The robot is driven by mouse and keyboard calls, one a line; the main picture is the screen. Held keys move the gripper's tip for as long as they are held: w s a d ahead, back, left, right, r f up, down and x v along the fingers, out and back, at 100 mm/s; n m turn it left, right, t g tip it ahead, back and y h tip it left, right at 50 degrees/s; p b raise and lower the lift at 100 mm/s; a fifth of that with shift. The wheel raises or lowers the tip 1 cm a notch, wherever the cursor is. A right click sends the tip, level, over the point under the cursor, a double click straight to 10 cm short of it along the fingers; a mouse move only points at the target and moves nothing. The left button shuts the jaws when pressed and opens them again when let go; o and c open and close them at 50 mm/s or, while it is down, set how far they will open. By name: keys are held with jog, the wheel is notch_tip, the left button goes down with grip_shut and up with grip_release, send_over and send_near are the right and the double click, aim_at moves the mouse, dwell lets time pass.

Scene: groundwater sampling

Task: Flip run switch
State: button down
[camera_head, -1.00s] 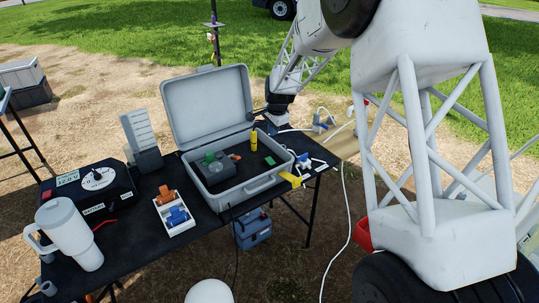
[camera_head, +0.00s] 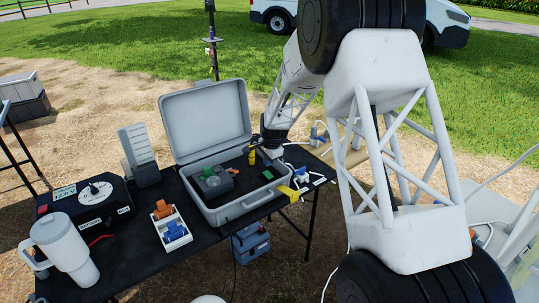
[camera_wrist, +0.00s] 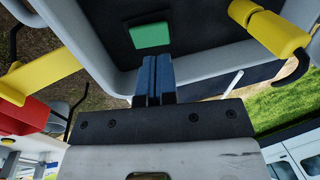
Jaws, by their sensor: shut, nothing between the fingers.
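The open grey case (camera_head: 248,206) stands on the black table with its lid up. Inside it, a small green piece (camera_head: 268,174) lies on the dark panel; it shows in the wrist view (camera_wrist: 150,33) just beyond my fingertips. A grey unit with a green top (camera_head: 209,171) sits further left in the case. I cannot tell which part is the run switch. My gripper (camera_head: 271,157) is at the case's right side, close to a yellow cylinder (camera_head: 252,157). Its blue fingers (camera_wrist: 153,72) are shut and empty, apart from the green piece as far as I can tell.
A yellow strap (camera_head: 289,192) hangs at the case's front right corner. A white tray (camera_head: 169,231) with orange and blue parts, a black power box with a dial (camera_head: 94,192) and a white mug (camera_head: 64,248) stand to the left. A blue-and-white item (camera_head: 301,174) lies right of the case.

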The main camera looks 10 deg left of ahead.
aim_at(267, 172)
jog(key=shift+w+a+f, duration=0.15)
jog(key=shift+w+f, duration=0.05)
jog(key=shift+f, duration=0.95)
jog(key=shift+w+a+f, duration=0.15)
jog(key=shift+f, duration=1)
jog(key=shift+f, duration=0.1)
